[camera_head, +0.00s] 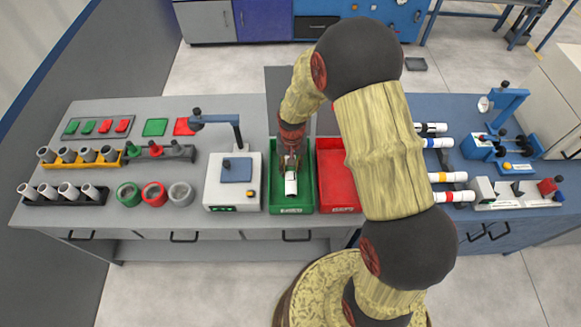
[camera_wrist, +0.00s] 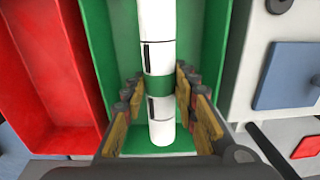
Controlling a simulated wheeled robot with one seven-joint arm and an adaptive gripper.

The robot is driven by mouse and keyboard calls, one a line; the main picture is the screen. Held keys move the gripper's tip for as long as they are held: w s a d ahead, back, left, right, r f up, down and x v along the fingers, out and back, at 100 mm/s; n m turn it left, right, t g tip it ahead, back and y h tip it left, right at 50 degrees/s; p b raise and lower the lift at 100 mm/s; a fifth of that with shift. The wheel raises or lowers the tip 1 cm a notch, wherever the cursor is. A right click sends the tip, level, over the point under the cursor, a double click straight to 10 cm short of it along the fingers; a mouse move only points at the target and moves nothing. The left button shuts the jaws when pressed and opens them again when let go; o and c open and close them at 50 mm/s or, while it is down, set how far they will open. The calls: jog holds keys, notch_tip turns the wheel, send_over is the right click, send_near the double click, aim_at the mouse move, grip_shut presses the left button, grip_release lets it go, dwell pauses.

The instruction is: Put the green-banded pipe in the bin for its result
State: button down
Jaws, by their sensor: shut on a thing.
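The green-banded pipe (camera_wrist: 158,60) is white with a green band and short dark marks. In the wrist view it runs between the fingers of my gripper (camera_wrist: 160,100), which is shut around it near the band. Behind it is the green bin (camera_wrist: 97,25). In the head view my gripper (camera_head: 291,160) is over the green bin (camera_head: 306,200), and the white end of the pipe (camera_head: 291,186) shows below it, inside the bin's outline. I cannot tell whether the pipe touches the bin floor. The red bin (camera_head: 336,190) stands just right of the green one, partly behind my arm.
A white testing device (camera_head: 233,185) with a blue plate stands close left of the green bin. Racks of grey pipes (camera_head: 65,193) and coloured rings (camera_head: 153,193) are further left. Several banded pipes (camera_head: 447,177) lie on the blue table at right.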

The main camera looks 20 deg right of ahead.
jog(key=c, duration=1.3)
grip_release()
notch_tip(320, 180, up, 12)
jog(key=shift+d, duration=0.15)
